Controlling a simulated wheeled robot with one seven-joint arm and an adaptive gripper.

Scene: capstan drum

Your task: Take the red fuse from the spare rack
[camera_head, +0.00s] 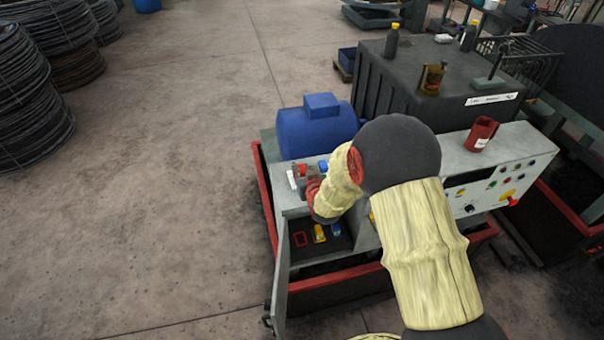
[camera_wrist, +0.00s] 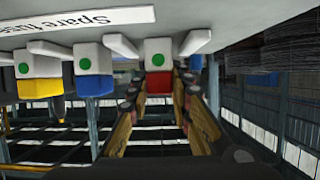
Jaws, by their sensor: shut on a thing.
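The red fuse (camera_wrist: 159,81) shows in the wrist view, with a white block bearing a green dot directly above it in the picture. My gripper (camera_wrist: 160,95) has one finger on each side of the red part and is shut on it. The fuse still sits in line with the other fuses at the spare rack (camera_wrist: 90,20), whose label is partly cut off. A blue fuse (camera_wrist: 92,82) and a yellow fuse (camera_wrist: 40,87) are to its left.
Below the rack is an open compartment with a yellow fuse (camera_head: 318,233), a blue fuse (camera_head: 335,229) and a red-outlined empty slot (camera_head: 301,239). A blue motor (camera_head: 315,130) stands close behind. A red cup (camera_head: 481,134) is on the control panel.

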